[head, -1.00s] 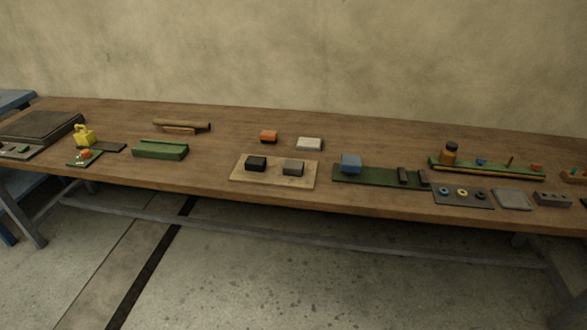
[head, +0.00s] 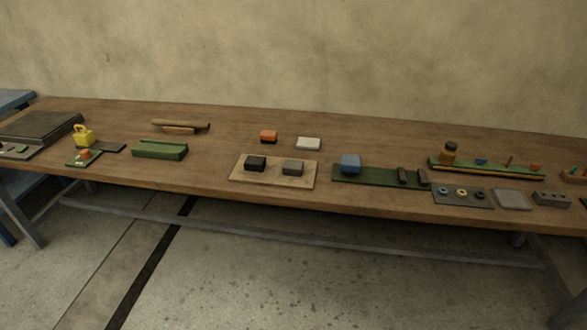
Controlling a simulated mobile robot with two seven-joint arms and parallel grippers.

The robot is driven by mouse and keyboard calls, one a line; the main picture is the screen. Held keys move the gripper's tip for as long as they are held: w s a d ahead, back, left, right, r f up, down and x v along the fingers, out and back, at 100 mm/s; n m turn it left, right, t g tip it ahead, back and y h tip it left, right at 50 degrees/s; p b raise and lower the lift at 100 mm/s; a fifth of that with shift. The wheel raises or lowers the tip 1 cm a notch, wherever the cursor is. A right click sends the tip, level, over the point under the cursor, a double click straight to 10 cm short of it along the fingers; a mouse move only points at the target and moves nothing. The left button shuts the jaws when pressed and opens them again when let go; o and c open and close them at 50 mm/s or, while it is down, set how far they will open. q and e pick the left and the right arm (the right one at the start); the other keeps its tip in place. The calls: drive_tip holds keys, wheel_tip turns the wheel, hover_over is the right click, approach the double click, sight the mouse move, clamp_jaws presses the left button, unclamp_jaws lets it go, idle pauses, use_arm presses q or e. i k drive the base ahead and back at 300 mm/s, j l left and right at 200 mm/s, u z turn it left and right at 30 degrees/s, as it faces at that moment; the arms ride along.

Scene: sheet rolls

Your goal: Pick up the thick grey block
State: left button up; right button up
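A grey block (head: 293,168) sits on the right part of a pale wooden board (head: 271,181), near the front edge of the table in the head view. A black block (head: 256,163) sits to its left on the same board, with a gap between them. A flat light grey block (head: 308,144) lies behind the board on the bare table. Which of the grey pieces is thickest is hard to tell at this distance; the one on the board looks taller. Neither of my grippers is in view.
The long wooden table (head: 225,140) stands before a wall. An orange block (head: 269,137) lies behind the board.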

sight(291, 168)
drive_tip(key=i+l+z, duration=0.25)
drive_tip(key=i+l, duration=0.25)
drive_tip(key=i+l+z, duration=0.2)
drive_tip(key=i+l, duration=0.15)
drive_tip(key=i, duration=0.35)
drive_tip(key=j+u, duration=0.35)
drive_tip(key=j, duration=0.5)
